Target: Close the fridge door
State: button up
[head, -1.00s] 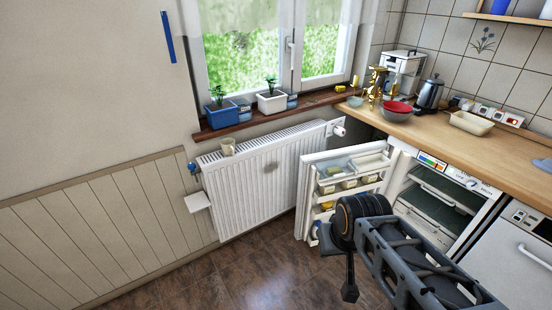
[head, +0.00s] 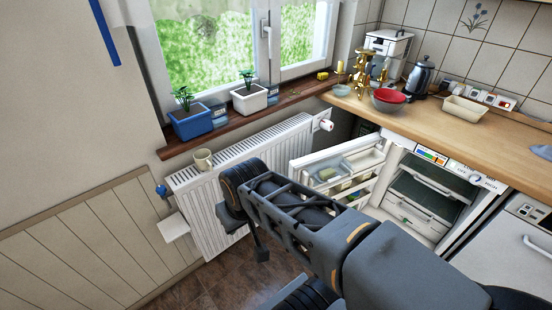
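The fridge (head: 455,169) stands under the wooden counter with its front open. Its door (head: 304,168) is swung out to the left, towards the radiator, with its shelved inner side showing. Its lower part is hidden behind my arm. My arm reaches across in front of the door to the left. The dark part at the arm's far end (head: 245,205) is left of the door, in front of the radiator. I cannot make out gripper fingers or whether they are open. I cannot tell whether the arm touches the door.
The counter (head: 440,120) holds bowls, a kettle and a tray. A white appliance (head: 510,245) stands right of the fridge. Brown floor (head: 215,285) shows below.

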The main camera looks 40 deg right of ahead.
aim_at(302, 170)
jog(key=z, duration=0.5)
jog(key=i, duration=1.15)
jog(key=z, duration=0.75)
